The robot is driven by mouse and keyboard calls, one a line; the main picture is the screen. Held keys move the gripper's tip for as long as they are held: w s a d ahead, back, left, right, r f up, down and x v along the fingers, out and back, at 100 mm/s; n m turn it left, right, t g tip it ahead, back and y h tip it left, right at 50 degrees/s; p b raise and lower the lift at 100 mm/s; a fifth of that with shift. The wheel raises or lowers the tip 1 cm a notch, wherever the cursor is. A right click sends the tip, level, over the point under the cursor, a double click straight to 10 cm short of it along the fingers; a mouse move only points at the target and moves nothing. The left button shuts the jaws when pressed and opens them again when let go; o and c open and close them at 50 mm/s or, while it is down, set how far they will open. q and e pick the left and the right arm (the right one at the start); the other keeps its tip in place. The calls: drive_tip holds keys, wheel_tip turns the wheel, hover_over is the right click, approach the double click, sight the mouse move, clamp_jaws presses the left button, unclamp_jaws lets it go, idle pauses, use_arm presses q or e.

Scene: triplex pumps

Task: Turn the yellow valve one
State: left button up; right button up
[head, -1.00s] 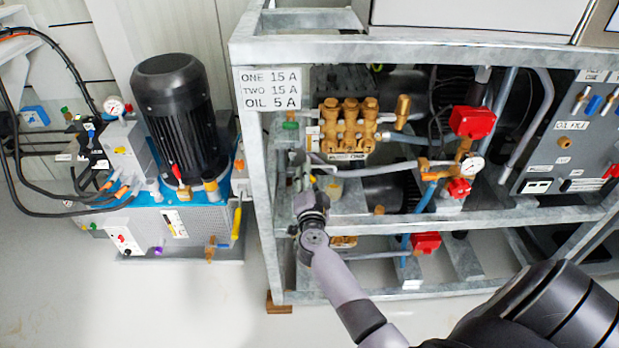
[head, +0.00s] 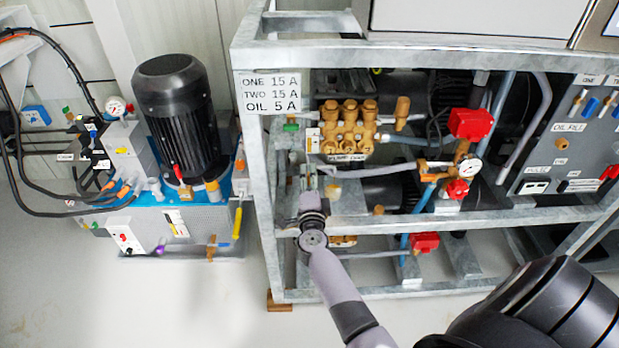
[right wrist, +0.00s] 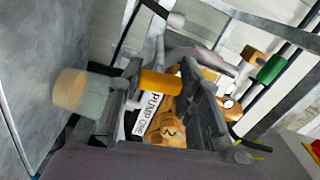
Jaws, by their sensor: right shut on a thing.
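My right gripper (head: 309,178) reaches into the left bay of the steel frame, below the brass pump head. In the right wrist view, its two fingers (right wrist: 163,100) stand on either side of a short yellow valve handle (right wrist: 160,83) and are shut on it. Behind the handle is a white "PUMP ONE" label (right wrist: 150,113). In the head view, my gripper and wrist hide most or all of this handle. My left gripper is not in view.
The frame's left post (head: 262,185) and middle rail (head: 420,222) run close around my right wrist. Brass pump (head: 348,128), red boxes (head: 470,123) and a gauge (head: 470,167) sit right. A motor unit (head: 175,110) stands left; the floor in front is clear.

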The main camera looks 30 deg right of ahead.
drive_tip(key=shift+m, duration=0.9)
drive_tip(key=o, duration=1.2)
drive_tip(key=shift+c, duration=0.2)
drive_tip(key=v, duration=0.7)
drive_tip(key=shift+s, duration=0.25)
drive_tip(key=shift+a, duration=0.1)
